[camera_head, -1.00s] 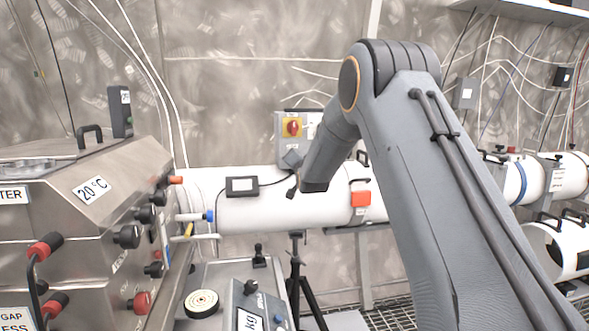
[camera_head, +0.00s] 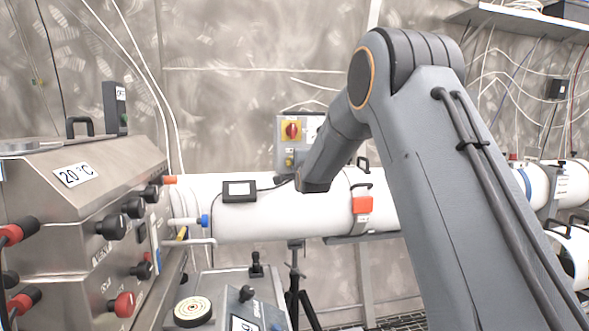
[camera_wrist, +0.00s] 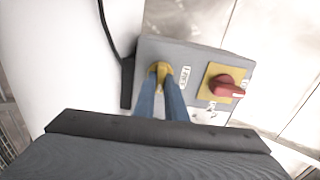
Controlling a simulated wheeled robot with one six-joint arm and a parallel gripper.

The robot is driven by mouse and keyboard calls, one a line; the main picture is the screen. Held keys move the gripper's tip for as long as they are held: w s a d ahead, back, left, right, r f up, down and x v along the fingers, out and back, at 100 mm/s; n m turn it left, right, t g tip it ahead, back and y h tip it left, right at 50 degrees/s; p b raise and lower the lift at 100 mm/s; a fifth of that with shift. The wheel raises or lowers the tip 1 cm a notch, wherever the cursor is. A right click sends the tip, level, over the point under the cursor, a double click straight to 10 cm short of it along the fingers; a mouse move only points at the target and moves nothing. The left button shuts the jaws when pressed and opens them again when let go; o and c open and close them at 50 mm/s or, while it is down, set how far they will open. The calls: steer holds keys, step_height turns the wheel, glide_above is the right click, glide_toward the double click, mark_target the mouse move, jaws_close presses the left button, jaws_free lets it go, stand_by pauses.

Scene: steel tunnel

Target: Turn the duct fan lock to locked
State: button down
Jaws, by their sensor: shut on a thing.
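The duct fan lock (camera_wrist: 161,71) is a small yellow piece on a grey control box (camera_wrist: 188,60). In the wrist view, the two blue fingers of my gripper (camera_wrist: 161,92) are shut on it, with one on each side. The lock's exact angle is hard to tell because the fingertips partly cover it. In the head view, the box (camera_head: 283,122) is on the far side of the white duct, with its right part behind my arm. My fingers are not clear there.
A red rotary switch (camera_wrist: 227,86) on a yellow plate sits right of the lock. The white duct (camera_head: 260,215) runs across below the box. A dark cable (camera_wrist: 104,25) hangs close to the lock. A steel cabinet (camera_head: 90,220) stands at left, and a tripod (camera_head: 295,290) stands below the duct.

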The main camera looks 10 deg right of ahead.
steer(key=shift+m, duration=0.3)
steer(key=c, duration=1.8)
jaws_free()
steer(key=shift+s, duration=0.1)
steer(key=s+b, duration=0.1)
steer(key=s, duration=0.6)
steer(key=shift+s+b, duration=0.35)
